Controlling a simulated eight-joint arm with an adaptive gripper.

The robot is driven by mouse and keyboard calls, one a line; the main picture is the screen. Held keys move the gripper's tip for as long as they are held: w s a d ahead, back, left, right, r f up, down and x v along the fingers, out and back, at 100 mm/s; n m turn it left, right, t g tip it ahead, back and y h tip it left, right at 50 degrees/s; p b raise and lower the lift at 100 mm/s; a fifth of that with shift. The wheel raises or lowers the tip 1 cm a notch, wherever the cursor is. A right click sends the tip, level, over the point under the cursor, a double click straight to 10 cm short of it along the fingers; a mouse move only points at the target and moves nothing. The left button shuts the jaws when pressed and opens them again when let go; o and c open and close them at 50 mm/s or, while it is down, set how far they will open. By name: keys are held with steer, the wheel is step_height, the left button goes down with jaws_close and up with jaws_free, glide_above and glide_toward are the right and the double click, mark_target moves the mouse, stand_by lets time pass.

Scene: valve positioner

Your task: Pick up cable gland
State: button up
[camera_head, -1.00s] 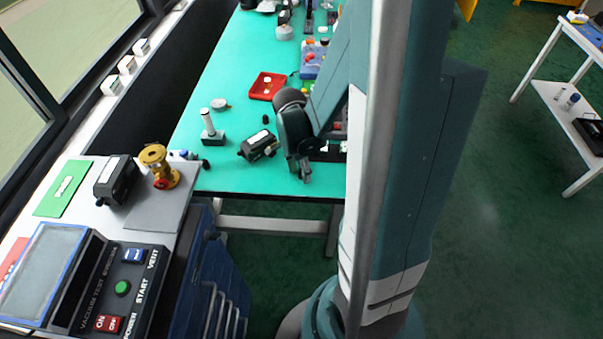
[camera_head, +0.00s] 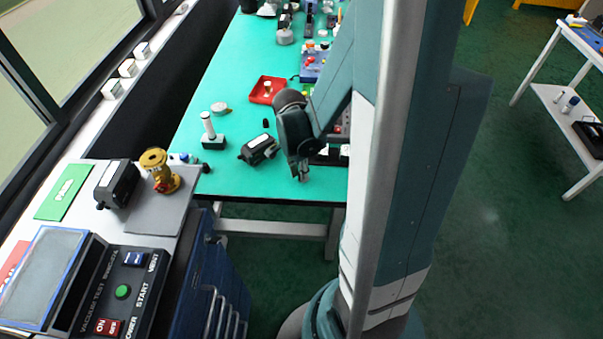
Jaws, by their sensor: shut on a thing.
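My gripper (camera_head: 303,176) points down above the near edge of the green table (camera_head: 225,181), left of my arm's column. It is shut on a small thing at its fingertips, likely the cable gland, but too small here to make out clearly. Whether that thing touches the table cannot be told. A black device with a white label (camera_head: 259,149) lies just left of my gripper. A small black piece (camera_head: 265,123) stands behind that device, and another small dark piece (camera_head: 206,168) lies near the table's left corner.
A white post on a black base (camera_head: 209,131) stands left of the black device. A red tray (camera_head: 254,95) lies farther back. A brass valve body (camera_head: 159,171) and a control panel (camera_head: 122,290) stand at the left. Green table between the post and my gripper is partly clear.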

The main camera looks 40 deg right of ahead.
steer(key=shift+r+p, duration=1.25)
steer(key=shift+r, duration=3.3)
